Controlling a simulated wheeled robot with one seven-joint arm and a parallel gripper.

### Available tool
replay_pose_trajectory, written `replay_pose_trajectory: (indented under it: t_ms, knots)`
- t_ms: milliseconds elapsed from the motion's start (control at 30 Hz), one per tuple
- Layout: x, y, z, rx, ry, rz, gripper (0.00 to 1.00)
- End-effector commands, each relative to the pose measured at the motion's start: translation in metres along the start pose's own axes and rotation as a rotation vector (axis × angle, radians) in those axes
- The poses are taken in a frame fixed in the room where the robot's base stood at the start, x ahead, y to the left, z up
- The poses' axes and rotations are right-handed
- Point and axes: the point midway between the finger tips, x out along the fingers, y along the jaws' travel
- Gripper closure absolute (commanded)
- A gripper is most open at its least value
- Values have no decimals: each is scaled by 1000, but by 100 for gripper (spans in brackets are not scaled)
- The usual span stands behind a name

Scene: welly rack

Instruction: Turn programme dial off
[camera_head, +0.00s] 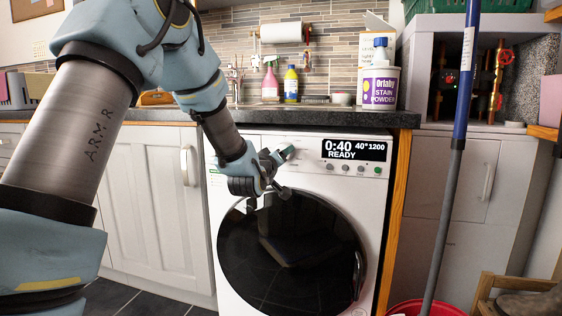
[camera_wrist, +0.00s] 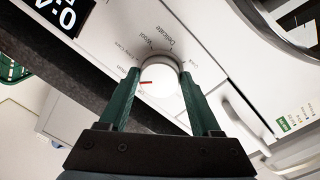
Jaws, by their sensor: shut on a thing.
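The programme dial (camera_wrist: 158,80) is a round white knob with a red pointer mark on the front of the washing machine (camera_head: 372,210). In the wrist view, words including "Wool" and "Delicate" are printed around it, and the red mark points to the left of the picture. My gripper (camera_wrist: 160,92) is shut on the dial, with one green finger on each side of it. In the head view my gripper (camera_head: 288,153) reaches the machine's top panel and hides the dial. The display (camera_head: 355,150) reads 0:40, 40°, 1200 and READY.
The machine's dark round door (camera_head: 290,255) is closed below the panel. A dark worktop (camera_head: 330,116) runs above, bearing bottles and a stain powder tub (camera_head: 378,88). A blue pole (camera_head: 455,150) stands in a red bucket (camera_head: 425,307) at the right.

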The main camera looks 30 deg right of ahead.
Motion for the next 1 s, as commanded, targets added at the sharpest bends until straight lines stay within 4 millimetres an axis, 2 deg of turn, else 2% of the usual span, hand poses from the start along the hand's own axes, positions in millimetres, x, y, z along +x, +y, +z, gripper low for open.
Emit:
replay_pose_trajectory:
  t_ms: [600, 1000]
  knots:
    - [0, 1, 2, -542, 27, 7, 91]
    - [0, 3, 2, -715, 35, 10, 91]
